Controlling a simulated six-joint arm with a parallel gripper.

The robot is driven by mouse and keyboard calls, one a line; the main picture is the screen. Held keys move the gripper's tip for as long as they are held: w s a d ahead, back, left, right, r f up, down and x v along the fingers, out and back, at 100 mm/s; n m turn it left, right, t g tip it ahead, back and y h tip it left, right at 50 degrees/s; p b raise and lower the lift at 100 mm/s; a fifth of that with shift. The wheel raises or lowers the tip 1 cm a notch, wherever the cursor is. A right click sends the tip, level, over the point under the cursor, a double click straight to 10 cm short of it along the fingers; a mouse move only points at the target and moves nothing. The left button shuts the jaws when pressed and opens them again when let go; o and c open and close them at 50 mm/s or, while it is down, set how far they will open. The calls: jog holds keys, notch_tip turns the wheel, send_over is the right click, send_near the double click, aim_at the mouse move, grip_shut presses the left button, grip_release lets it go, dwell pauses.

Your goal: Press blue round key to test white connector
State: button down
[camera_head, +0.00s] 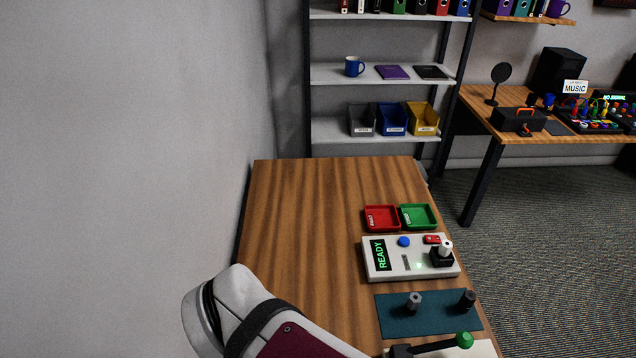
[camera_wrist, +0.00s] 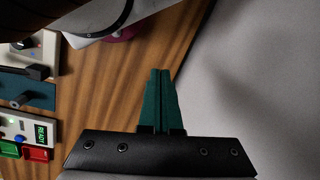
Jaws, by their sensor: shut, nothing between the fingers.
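The white tester box (camera_head: 410,274) lies on the right part of the wooden table, with a green READY display (camera_head: 380,255). The blue round key (camera_head: 404,241) is on its top, right of the display. The white connector (camera_head: 446,247) stands upright in a black socket (camera_head: 441,260) at the box's right end. In the wrist view, the tester box (camera_wrist: 20,122) and blue key (camera_wrist: 19,138) show at the left edge. My gripper (camera_wrist: 161,72) has its teal fingers together, empty, well apart from the box. In the head view my gripper is out of sight.
A red tray (camera_head: 381,228) and green tray (camera_head: 418,227) stand behind the box. A teal mat (camera_head: 394,325) in front bears a grey connector (camera_head: 414,302) and a black connector (camera_head: 467,300). A green-knobbed lever (camera_head: 463,340) is nearest. The table's left half (camera_head: 300,220) is clear beside the wall.

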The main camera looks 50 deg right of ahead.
jog(key=w+d+r+m+t+y, duration=0.25)
jog(key=w+d+m, duration=0.45)
jog(key=w+m, duration=0.55)
jog(key=w+d+m+t, duration=0.1)
jog(key=w+d+m, duration=0.15)
jog(key=d, duration=0.25)
jog(key=w+d+f+m+t, duration=0.1)
jog(key=w+d+m, duration=0.1)
jog(key=d+m, duration=0.25)
jog(key=w+d+m+t, duration=0.1)
jog(key=w+d+m, duration=0.15)
jog(key=d, duration=0.35)
jog(key=s+d+f+m+t+h, duration=0.1)
jog(key=d+f+m, duration=0.1)
jog(key=d+m, duration=0.45)
jog(key=s+d+f+m+t+h, duration=0.1)
jog(key=d+f+m, duration=0.15)
jog(key=d, duration=0.65)
jog(key=s+d+f+m+t+h, duration=0.1)
jog(key=s+d+f+m+h, duration=0.1)
jog(key=s+d+m, duration=0.3)
jog(key=s+d+f+m+h, duration=0.1)
jog(key=s+d+m, duration=0.4)
jog(key=d, duration=0.5)
jog(key=shift+s+d+f+t+h, duration=0.4)
jog(key=shift+s+f, duration=0.2)
jog(key=shift+f, duration=0.2)
